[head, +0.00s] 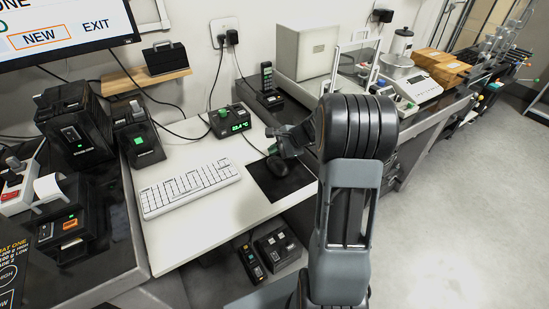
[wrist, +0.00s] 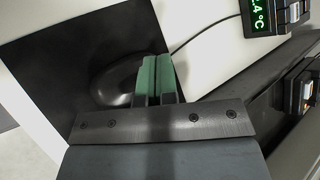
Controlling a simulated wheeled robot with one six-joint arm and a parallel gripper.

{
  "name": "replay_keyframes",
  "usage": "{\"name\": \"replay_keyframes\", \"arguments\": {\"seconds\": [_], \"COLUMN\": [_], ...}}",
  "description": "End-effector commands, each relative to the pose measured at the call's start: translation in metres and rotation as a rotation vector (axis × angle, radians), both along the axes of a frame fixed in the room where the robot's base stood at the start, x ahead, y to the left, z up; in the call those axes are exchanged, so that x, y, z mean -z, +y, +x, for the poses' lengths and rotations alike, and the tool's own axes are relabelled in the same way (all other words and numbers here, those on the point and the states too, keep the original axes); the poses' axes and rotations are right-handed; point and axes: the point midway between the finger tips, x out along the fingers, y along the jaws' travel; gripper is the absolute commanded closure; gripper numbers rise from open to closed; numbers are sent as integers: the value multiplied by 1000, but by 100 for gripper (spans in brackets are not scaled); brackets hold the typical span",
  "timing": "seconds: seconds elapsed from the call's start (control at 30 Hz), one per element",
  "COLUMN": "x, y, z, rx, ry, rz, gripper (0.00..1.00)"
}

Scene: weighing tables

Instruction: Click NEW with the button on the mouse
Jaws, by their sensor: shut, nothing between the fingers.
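The black mouse (head: 277,166) lies on a dark mouse pad (head: 285,188) on the white desk. In the wrist view the mouse (wrist: 112,84) is beside and partly behind my gripper's green fingers (wrist: 157,78). The fingers are shut with nothing between them. They overlap the mouse's right side in that view, and I cannot tell if they touch it. In the head view my gripper (head: 283,148) is just above the mouse, partly hidden by my arm. The screen (head: 65,35) at the upper left shows NEW (head: 39,37) in an orange frame, with EXIT to its right.
A white keyboard (head: 190,186) lies left of the mouse pad. A black device with a green display (head: 230,121) stands behind it, and a phone (head: 268,85) farther back. Black devices crowd the left side. A bench with scales (head: 420,89) runs along the right; the floor there is clear.

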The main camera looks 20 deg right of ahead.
Motion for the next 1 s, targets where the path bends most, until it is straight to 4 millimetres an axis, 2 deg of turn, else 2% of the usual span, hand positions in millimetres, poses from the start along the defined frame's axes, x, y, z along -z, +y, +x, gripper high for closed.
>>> {"name": "replay_keyframes", "arguments": {"seconds": [0.4, 1.0], "x": [9, 11], "y": [0, 0], "z": [0, 0], "rx": [0, 0], "ry": [0, 0], "rz": [0, 0], "gripper": [100, 100]}}
